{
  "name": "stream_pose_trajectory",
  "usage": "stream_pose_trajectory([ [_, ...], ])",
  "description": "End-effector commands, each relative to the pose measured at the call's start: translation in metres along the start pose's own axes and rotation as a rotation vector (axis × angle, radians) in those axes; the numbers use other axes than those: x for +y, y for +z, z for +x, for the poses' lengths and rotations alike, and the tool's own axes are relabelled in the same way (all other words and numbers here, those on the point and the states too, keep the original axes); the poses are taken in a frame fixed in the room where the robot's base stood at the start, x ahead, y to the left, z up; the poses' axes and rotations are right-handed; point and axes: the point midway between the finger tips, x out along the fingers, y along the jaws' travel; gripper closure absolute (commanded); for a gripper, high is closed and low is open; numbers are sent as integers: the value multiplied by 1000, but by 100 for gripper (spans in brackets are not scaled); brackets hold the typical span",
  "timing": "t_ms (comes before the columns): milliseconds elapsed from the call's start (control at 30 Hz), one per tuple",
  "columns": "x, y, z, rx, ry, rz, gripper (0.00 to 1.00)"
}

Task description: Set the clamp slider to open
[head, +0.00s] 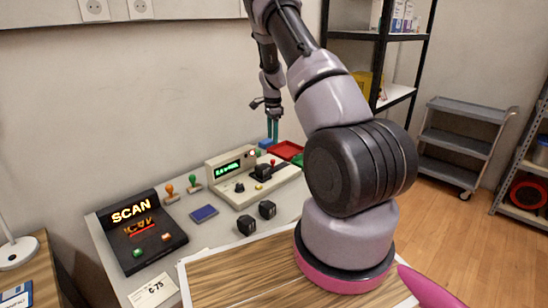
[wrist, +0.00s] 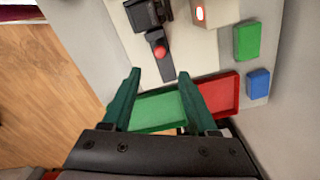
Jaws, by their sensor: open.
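The console (head: 225,166) with a green display stands on the white bench in the head view. At its right end is a black clamp-like fixture (head: 262,172) with a red knob; in the wrist view the black fixture (wrist: 147,14) is at the top, with a dark bar (wrist: 161,62) bearing a red ball knob (wrist: 160,52). I cannot read any slider marking. My gripper (wrist: 158,75) is open and empty, its green fingers pointing toward the bar, one to each side in the picture. Contact cannot be told. In the head view my gripper (head: 272,130) hangs beyond the console.
A SCAN unit (head: 140,230), stamps, a blue card (head: 204,213) and black cubes (head: 267,209) occupy the bench.

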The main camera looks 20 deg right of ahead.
Motion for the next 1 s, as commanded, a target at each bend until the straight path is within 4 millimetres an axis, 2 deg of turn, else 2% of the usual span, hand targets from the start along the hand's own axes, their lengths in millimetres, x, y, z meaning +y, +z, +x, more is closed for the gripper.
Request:
stream_pose_trajectory([
  [167,1,0,24,0,4,-1,41],
  [400,1,0,70,0,2,-2,41],
  [600,1,0,96,0,2,-3,41],
  [767,0,0,104,0,0,-2,41],
  [1000,0,0,105,0,-1,-3,41],
])
